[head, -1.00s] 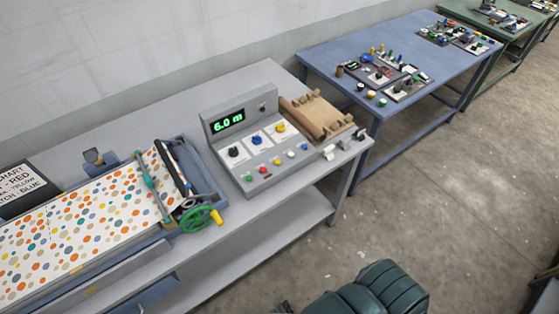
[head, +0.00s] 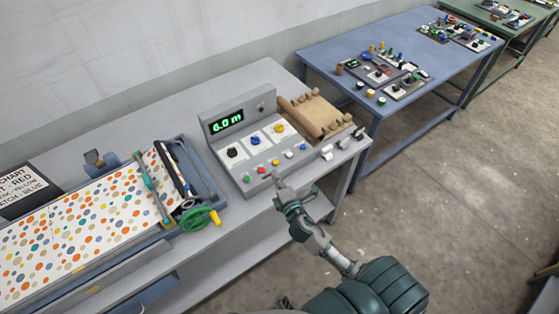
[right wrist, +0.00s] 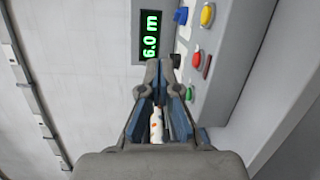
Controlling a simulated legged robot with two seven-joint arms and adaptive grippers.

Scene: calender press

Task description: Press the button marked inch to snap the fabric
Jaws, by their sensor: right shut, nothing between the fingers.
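The grey control box (head: 222,160) stands on the grey bench with a green "6.0 m" display (head: 228,122). Its front row has a green button (head: 247,178), a red button (head: 262,170), a yellow button (head: 276,162), a pale button (head: 289,154) and a blue button (head: 303,146). I cannot read the inch label. My right gripper (head: 276,176) is shut and empty, just in front of the row near the red and yellow buttons; contact cannot be told. In the right wrist view its fingertips (right wrist: 164,68) are together. Dotted fabric (head: 75,232) lies on the press. My left gripper is not in view.
A green handwheel (head: 198,219) with a yellow handle sits left of the box. A brown roll stand (head: 315,115) is right of it. A blue table (head: 330,62) with other controls stands behind right. The bench strip before the box is clear.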

